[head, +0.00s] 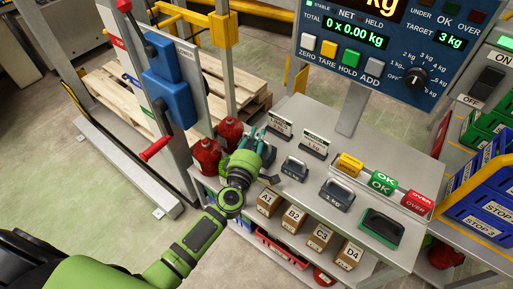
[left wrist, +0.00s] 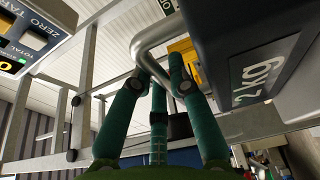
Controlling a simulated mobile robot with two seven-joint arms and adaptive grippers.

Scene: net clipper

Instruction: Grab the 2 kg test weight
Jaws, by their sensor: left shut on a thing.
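The 2 kg test weight is a dark grey block with a bent metal handle and a pale label reading 2 kg. It fills the upper right of the left wrist view (left wrist: 225,30). My left gripper (left wrist: 160,75) is shut on its handle, with the green fingers around the bar. In the head view my left gripper (head: 254,142) is over the left end of the grey bench, and it mostly hides the held weight. I cannot tell whether the weight touches the bench. My right gripper is not in view.
Two other dark weights (head: 294,168) (head: 337,194) stand on the grey bench (head: 385,160) to the right. Red bottles (head: 207,155) are close left of the gripper. Label cards, coloured OK and OVER blocks (head: 383,183) and the blue scale display (head: 395,50) are around. Boxes (head: 320,237) sit below.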

